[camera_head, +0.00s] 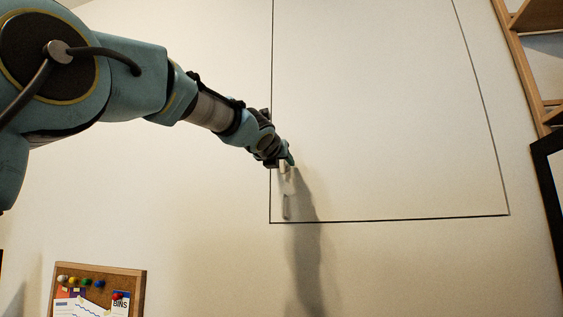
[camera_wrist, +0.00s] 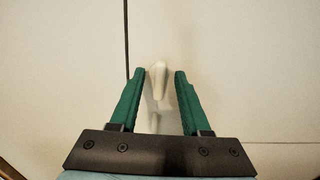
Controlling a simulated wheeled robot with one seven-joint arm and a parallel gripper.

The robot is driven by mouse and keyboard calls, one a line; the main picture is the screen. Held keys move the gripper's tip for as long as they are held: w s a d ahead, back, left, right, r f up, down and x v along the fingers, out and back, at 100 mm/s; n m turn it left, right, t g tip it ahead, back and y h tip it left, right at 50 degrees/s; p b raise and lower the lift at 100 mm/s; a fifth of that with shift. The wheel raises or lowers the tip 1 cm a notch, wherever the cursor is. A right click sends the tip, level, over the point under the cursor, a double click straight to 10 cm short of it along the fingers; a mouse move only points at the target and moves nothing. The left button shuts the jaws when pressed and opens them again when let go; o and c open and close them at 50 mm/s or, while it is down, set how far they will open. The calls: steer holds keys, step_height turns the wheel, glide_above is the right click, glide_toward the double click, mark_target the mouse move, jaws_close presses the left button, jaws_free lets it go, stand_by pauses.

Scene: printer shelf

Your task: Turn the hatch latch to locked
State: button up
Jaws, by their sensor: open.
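The hatch (camera_head: 390,120) is a large pale panel in the wall, outlined by a thin dark seam. The hatch latch (camera_head: 286,185) is a small whitish piece near the panel's lower left corner. In the wrist view the latch (camera_wrist: 157,80) stands between the two green fingers, with a gap visible on each side. My gripper (camera_head: 287,160) reaches the panel from the upper left and partly covers the latch in the head view. In the wrist view my gripper (camera_wrist: 160,74) is open around the latch. The latch's exact angle is hard to tell.
A cork board (camera_head: 98,290) with pins and papers hangs at the lower left. A wooden shelf (camera_head: 535,15) and a dark-framed item (camera_head: 550,180) stand at the right edge. The wall around the latch is otherwise clear, with my arm's shadow below it.

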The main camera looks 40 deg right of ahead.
steer(key=shift+c, duration=0.4)
jaws_close()
steer(key=shift+r+m, duration=0.1)
steer(key=shift+m, duration=0.3)
steer(key=m+p, duration=0.2)
steer(key=m, duration=0.1)
steer(key=shift+m+p, duration=0.3)
steer(key=shift+m, duration=0.1)
steer(key=m+p, duration=0.2)
steer(key=m, duration=0.2)
steer(key=shift+s+d+m, duration=0.1)
steer(key=shift+s+m, duration=0.05)
steer(key=shift+m, duration=0.15)
steer(key=m+p, duration=0.1)
steer(key=m, duration=0.3)
steer(key=shift+p, duration=0.3)
steer(key=m, duration=0.1)
steer(key=m+p, duration=0.1)
steer(key=m, duration=0.2)
steer(key=shift+s+f+m, duration=0.1)
steer(key=shift+f+m, duration=0.2)
steer(key=shift+p, duration=0.3)
